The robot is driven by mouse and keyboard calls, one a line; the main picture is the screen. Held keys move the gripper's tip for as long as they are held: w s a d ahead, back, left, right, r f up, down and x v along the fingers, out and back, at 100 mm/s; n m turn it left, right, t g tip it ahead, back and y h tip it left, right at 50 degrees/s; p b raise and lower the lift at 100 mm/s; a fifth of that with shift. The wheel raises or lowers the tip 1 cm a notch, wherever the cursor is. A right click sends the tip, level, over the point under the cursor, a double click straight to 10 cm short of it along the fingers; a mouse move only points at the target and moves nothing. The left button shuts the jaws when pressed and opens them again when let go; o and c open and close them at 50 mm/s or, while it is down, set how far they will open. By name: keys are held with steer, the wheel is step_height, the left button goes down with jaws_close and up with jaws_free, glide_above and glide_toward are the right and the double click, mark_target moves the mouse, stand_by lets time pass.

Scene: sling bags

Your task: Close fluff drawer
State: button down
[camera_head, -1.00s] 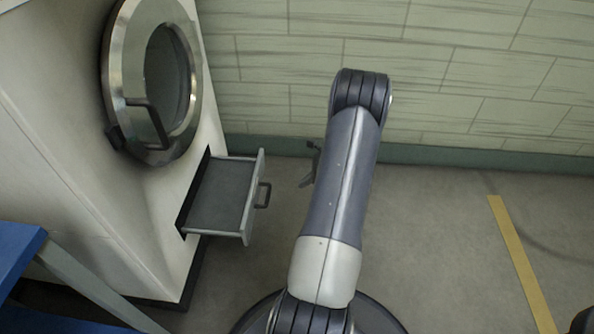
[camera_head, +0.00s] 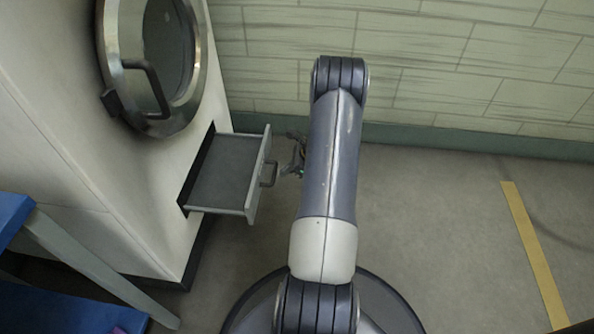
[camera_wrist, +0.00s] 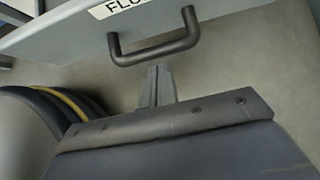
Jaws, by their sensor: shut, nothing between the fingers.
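The fluff drawer (camera_head: 226,171) is pulled out of the lower front of the white machine (camera_head: 100,130), an open grey tray. Its front carries a dark bar handle (camera_head: 269,174). In the wrist view the drawer front (camera_wrist: 210,12) shows part of a label reading "FLU", with the handle (camera_wrist: 155,50) below it. My gripper (camera_wrist: 158,72) is shut and empty, its fingertips close to the handle; whether they touch it I cannot tell. In the head view my gripper (camera_head: 291,168) is partly hidden behind my arm, just right of the handle.
The machine's round door (camera_head: 155,65) is above the drawer. A blue table (camera_head: 15,215) with a grey leg stands at the lower left. A tiled wall (camera_head: 450,60) runs along the back. The floor (camera_head: 440,230) on the right is open, with a yellow stripe.

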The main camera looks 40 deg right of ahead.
mark_target(218, 169)
steer(key=shift+w+a, duration=0.2)
steer(key=shift+w, duration=0.05)
steer(key=w+a, duration=0.4)
steer(key=w, duration=0.1)
steer(key=w+a, duration=0.9)
steer(key=w, duration=0.2)
steer(key=shift+a+p, duration=0.3)
steer(key=shift+p, duration=0.1)
steer(key=s+d, duration=0.1)
steer(key=s+d+r, duration=0.1)
steer(key=s+d, duration=0.1)
steer(key=shift+s+r+p, duration=0.2)
steer(key=shift+p, duration=0.2)
steer(key=p+v, duration=0.3)
steer(key=v, duration=0.6)
steer(key=shift+s+d, duration=0.15)
steer(key=shift+s, duration=0.1)
